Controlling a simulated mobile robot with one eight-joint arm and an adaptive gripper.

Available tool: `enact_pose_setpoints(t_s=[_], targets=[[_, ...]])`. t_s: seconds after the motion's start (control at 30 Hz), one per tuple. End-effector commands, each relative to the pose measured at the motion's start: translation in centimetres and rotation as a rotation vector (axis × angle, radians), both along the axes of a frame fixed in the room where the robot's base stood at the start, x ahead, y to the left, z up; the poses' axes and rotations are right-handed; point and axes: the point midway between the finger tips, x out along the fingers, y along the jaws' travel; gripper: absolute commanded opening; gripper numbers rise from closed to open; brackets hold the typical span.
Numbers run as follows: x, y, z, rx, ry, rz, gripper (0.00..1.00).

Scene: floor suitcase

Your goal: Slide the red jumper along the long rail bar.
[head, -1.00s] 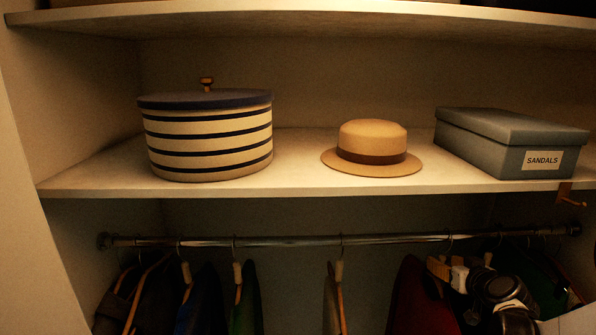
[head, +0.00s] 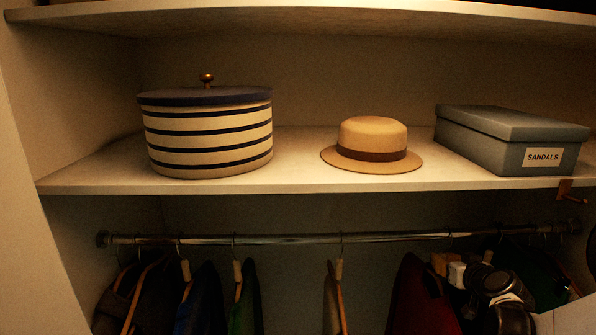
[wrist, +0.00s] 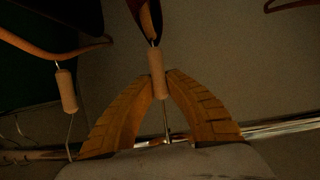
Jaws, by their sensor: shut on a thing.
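The red jumper (head: 408,298) hangs on the long rail bar (head: 300,239) right of centre in the head view. My gripper (head: 446,266) is just right of it, below the bar and partly hidden by my arm. In the wrist view my gripper's two orange fingers (wrist: 160,82) are closed on the pale sleeve of a hanger neck (wrist: 159,60). The hanger's hook runs on to the rail (wrist: 265,129). A dark reddish garment edge (wrist: 147,15) shows on this hanger, which appears to be the red jumper's.
A tan garment (head: 330,298) hangs left of the jumper, with a free stretch of bar between. A green garment (head: 543,280) hangs close on the right. The shelf (head: 300,190) above holds a striped box, a straw hat and a sandals box.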

Motion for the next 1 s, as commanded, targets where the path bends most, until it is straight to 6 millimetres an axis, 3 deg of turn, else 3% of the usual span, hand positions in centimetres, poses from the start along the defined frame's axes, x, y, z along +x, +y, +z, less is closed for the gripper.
enact_pose_setpoints(t_s=[0.53, 1.0], targets=[[0.1, -3.2, -0.1, 0.0, 0.001, -0.001, 0.0], [0.1, -2.6, -0.1, -0.001, 0.002, 0.002, 0.0]])
